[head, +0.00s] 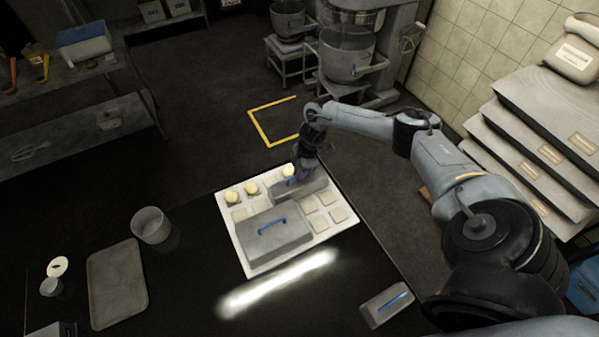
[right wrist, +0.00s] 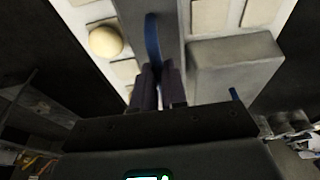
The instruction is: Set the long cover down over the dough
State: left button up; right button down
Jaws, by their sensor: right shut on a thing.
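The long grey cover (head: 312,186) has a blue handle and is at the back right of the white board (head: 242,263). My right gripper (head: 296,180) is shut on its handle from above. In the right wrist view, the fingers (right wrist: 160,82) close on the blue handle (right wrist: 152,40). I cannot tell whether the cover touches the board or hangs just above it. Pale round dough balls (head: 251,187) show along the board's back left edge, and one shows beside the cover in the wrist view (right wrist: 105,40). My left gripper is not in view.
A wider grey cover (head: 270,243) with a blue handle sits on the board, close to the long one. Flat squares mark the board. A small cover (head: 380,310) lies at the table's front right. A pot (head: 151,226) and grey tray (head: 117,285) stand left.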

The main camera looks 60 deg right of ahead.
jog(key=shift+f, duration=0.1)
jog(key=shift+f+b, duration=0.3)
jog(key=shift+f, duration=0.05)
dwell(0.3)
jog(key=c, duration=1.1)
grip_release()
jog(key=shift+r, duration=0.1)
